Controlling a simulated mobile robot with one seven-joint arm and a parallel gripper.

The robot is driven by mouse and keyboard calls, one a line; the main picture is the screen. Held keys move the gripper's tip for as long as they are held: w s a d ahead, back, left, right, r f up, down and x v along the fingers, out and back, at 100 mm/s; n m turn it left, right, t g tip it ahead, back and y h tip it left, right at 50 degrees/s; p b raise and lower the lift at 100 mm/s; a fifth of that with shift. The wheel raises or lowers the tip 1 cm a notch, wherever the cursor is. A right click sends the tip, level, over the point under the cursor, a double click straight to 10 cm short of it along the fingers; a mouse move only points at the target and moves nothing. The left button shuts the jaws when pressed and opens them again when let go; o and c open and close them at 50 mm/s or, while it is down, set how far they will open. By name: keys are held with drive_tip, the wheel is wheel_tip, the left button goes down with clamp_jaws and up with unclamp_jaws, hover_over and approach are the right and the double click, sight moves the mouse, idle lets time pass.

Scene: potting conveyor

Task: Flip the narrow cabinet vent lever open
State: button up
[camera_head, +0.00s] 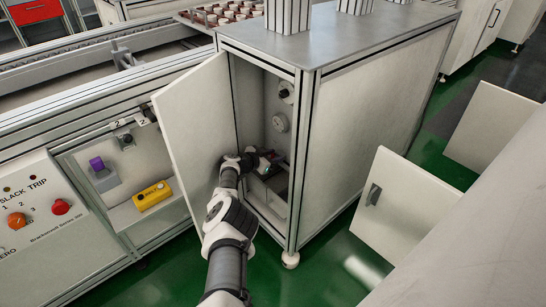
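The narrow cabinet (352,125) is a tall pale box in an aluminium frame. Its white door (192,125) stands open to the left. My arm reaches from the bottom of the picture into the opening. My gripper (268,160) is inside the cabinet, beside a dark object (273,167) low on the inner right side. The fingers are small and dark against it, so I cannot tell whether they are open or touching. A dark round knob (286,92) and a white gauge (280,122) are on the inner wall above. I cannot make out the vent lever clearly.
The cabinet's front post and the open door bound a narrow opening around my arm. A control panel with a red knob (60,207), a yellow box (152,195) and a purple-topped switch (97,165) are left. Another open white door (405,205) is right, above green floor (335,265).

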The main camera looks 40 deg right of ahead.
sight(273, 154)
drive_tip(key=shift+a, duration=0.1)
wheel_tip(273, 154, up, 20)
drive_tip(key=p, duration=2)
drive_tip(key=shift+s+f, duration=0.1)
